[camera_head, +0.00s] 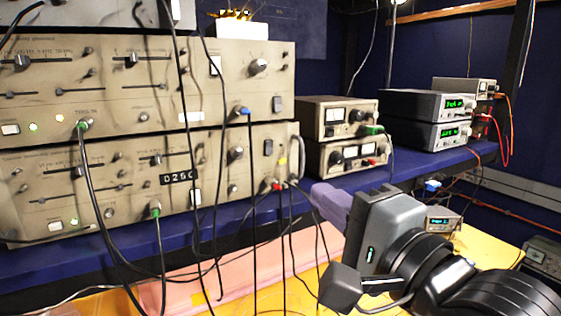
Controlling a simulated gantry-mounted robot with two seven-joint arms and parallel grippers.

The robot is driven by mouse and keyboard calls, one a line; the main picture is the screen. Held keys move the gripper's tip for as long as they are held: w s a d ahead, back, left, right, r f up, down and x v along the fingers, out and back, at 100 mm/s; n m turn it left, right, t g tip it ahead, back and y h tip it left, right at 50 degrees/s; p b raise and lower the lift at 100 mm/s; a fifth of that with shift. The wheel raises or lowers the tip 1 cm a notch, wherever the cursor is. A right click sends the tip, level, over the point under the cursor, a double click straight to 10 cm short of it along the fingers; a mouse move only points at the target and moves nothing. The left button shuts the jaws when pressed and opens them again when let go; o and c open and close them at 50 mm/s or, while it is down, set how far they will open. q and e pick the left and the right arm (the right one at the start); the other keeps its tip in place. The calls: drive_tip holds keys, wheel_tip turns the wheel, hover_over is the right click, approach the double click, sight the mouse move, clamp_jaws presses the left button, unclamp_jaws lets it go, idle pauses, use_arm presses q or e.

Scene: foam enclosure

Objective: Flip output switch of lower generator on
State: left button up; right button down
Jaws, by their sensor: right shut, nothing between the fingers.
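The lower generator (110,168) is a beige panel of knobs, sliders and connectors, below a matching upper generator (120,88). Near its right end are a dark rocker switch (268,147), a round knob (235,155) and red and grey plugs. My left gripper is not in view.
Black cables hang before both generators and over the pink sheet (220,275) on the yellow surface. Two stacked beige meter units (338,118) stand right of the generators on the blue shelf (430,165). Grey units with green displays (455,104) are farther right.

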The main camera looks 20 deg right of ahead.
sight(270, 143)
drive_tip(key=shift+s+r+t, duration=0.3)
drive_tip(key=shift+s+r, duration=0.15)
drive_tip(key=shift+r, duration=0.3)
drive_tip(key=w+p, duration=0.1)
drive_tip(key=w, duration=0.3)
drive_tip(key=w+a+r+p, duration=0.1)
drive_tip(key=w, duration=0.3)
drive_tip(key=w+p, duration=0.2)
drive_tip(key=w, duration=0.2)
drive_tip(key=shift+w+a+r, duration=0.25)
drive_tip(key=shift+w+r, duration=0.05)
drive_tip(key=shift+r, duration=0.05)
drive_tip(key=shift+w, duration=0.65)
